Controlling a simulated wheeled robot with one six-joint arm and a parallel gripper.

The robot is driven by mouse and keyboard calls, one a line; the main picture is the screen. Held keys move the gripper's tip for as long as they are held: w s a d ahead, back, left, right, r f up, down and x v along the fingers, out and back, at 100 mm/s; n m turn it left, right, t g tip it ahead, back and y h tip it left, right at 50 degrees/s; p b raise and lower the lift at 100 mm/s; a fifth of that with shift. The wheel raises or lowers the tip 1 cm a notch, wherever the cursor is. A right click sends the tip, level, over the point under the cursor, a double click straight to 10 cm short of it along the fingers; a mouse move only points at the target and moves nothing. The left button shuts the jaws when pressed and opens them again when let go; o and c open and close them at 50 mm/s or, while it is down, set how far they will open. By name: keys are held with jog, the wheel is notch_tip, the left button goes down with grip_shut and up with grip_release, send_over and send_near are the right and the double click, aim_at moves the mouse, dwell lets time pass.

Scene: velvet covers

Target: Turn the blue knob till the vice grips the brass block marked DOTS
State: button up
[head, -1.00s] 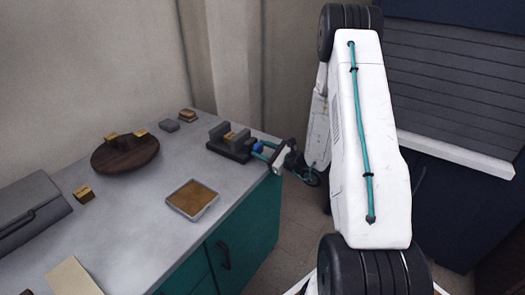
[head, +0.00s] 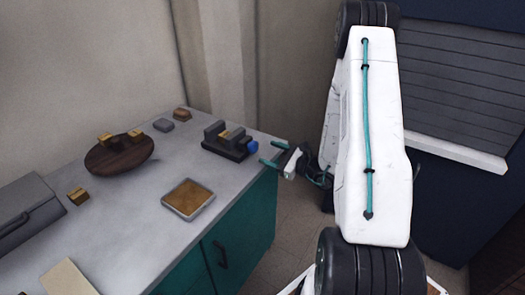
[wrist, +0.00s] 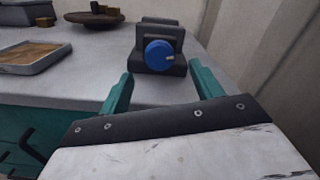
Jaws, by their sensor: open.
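The dark grey vice (head: 226,150) stands near the bench's right corner. A brass block (head: 223,134) sits between its jaws; I cannot read its marking or tell whether both jaws press on it. The blue knob (head: 252,147) is on the vice's right end. In the wrist view the knob (wrist: 158,53) faces me, with a pale mark on its right side, and the vice (wrist: 160,30) hides the block. My gripper (head: 275,153) is open and empty, its teal fingers apart from the knob. In the wrist view the knob lies ahead, between the fingertips (wrist: 160,76).
A round wooden board (head: 119,155) with brass blocks, a brown-lined tray (head: 188,200), a loose brass block (head: 78,196) and a grey case (head: 27,212) are on the bench (head: 130,220).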

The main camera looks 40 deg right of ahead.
aim_at(256, 148)
jog(key=shift+v, duration=0.95)
jog(key=w+a+n, duration=0.1)
jog(key=w, duration=0.1)
jog(key=w+a+n, duration=0.1)
jog(key=w, duration=0.2)
jog(key=w+a+n, duration=0.1)
jog(key=w, duration=0.1)
jog(key=shift+w+n, duration=0.25)
jog(key=shift+n, duration=0.05)
jog(key=c, duration=1)
